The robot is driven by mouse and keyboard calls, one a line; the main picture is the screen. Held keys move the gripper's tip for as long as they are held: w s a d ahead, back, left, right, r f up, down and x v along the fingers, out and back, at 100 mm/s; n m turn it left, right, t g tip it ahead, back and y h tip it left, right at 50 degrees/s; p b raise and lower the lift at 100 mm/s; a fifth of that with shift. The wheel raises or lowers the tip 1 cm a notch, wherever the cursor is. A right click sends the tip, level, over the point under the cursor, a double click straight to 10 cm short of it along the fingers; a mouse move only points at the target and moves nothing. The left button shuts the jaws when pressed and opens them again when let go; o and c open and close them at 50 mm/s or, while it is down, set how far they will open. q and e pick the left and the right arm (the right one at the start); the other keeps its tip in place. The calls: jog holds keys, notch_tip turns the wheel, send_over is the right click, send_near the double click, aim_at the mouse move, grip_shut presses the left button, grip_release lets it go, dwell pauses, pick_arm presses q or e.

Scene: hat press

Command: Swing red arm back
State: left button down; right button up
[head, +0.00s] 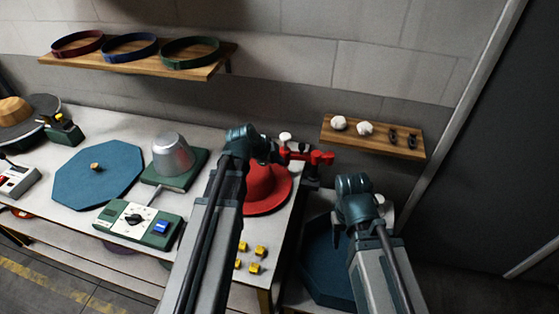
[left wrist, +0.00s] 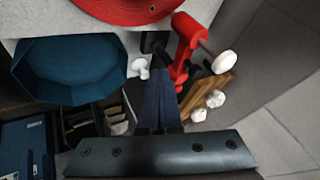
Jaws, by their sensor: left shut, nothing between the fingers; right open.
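The red arm (head: 312,157) stands at the right end of the white table, beside the red hat (head: 268,192), with a white knob (head: 285,137) at its end. In the left wrist view the red arm (left wrist: 184,42) reaches toward the right and its white knob (left wrist: 223,63) shows clear of my fingers. My left gripper (left wrist: 161,88) is shut and empty, close beside the red arm's lower part; I cannot tell whether they touch. In the head view its fingers are mostly hidden behind the wrist. My right gripper (head: 357,192) is open, low on the right, its fingers largely hidden.
A wooden wall shelf (head: 370,148) with white and dark knobs is right of the red arm. A blue octagonal bin (left wrist: 50,75) stands below the table edge. A metal hat block (head: 172,155), control box (head: 138,222) and yellow pieces (head: 255,268) occupy the table.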

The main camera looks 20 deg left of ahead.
aim_at(290, 157)
pick_arm(q)
jog(key=w+f+b, duration=0.2)
jog(key=w+d+f+b, duration=0.1)
jog(key=w+f+b, duration=0.1)
jog(key=w, duration=0.1)
jog(key=w+d+f+b, duration=0.1)
jog(key=w+f+b, duration=0.1)
jog(key=shift+w+f, duration=0.2)
jog(key=shift+f, duration=0.15)
jog(key=shift+w, duration=0.5)
